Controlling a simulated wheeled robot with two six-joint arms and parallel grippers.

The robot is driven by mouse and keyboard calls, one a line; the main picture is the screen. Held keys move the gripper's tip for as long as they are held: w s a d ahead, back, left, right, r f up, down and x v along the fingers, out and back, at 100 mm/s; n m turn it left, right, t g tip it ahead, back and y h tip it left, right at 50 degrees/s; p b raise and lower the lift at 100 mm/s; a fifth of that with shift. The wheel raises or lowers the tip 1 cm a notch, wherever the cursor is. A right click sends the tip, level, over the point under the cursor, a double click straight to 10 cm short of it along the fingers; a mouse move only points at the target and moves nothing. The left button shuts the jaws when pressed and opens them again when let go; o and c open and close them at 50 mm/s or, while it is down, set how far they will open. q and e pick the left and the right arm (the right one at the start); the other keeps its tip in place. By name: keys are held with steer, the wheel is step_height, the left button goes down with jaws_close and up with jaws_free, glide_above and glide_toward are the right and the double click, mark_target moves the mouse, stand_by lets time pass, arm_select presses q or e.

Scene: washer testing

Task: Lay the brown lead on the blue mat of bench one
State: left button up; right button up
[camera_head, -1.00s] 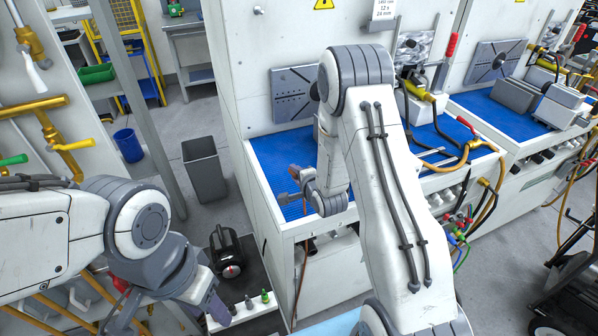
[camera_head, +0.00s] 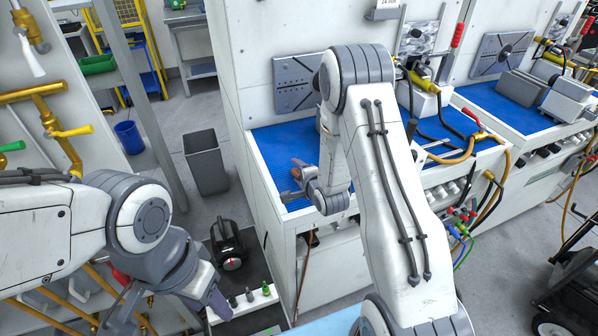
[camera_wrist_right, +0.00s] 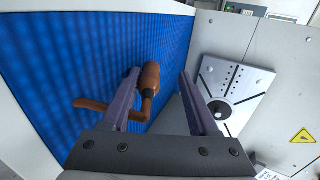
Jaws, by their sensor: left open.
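The brown lead (camera_head: 298,163) is at the blue mat (camera_head: 262,150) of the nearer bench, beside my right gripper (camera_head: 288,184). In the right wrist view the lead's thick brown end (camera_wrist_right: 151,78) shows between the two fingers, near the left one. Its thinner part bends behind that finger and out over the mat (camera_wrist_right: 60,60). My right gripper (camera_wrist_right: 160,100) is open, with a clear gap to the right finger. I cannot tell whether the lead touches the mat. My left gripper (camera_head: 212,308) is open and low at the left, away from the bench.
A slotted metal plate (camera_head: 298,82) stands at the back of the mat. Hoses and a yellow valve (camera_head: 425,82) are to the right of my right arm. A grey bin (camera_head: 206,165) and a black machine (camera_head: 228,248) stand on the floor left of the bench.

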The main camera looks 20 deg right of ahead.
steer(key=shift+s, duration=0.15)
steer(key=b+v, duration=0.1)
steer(key=v, duration=0.6)
steer(key=shift+s+r, duration=0.15)
steer(key=shift+s, duration=0.2)
steer(key=s+r+p, duration=0.1)
steer(key=p, duration=0.6)
steer(key=shift+s+d+r, duration=0.1)
steer(key=shift+s+r, duration=0.1)
steer(key=shift+s+p, duration=0.25)
steer(key=shift+p, duration=0.45)
steer(key=shift+s, duration=0.1)
steer(key=shift+f, duration=0.15)
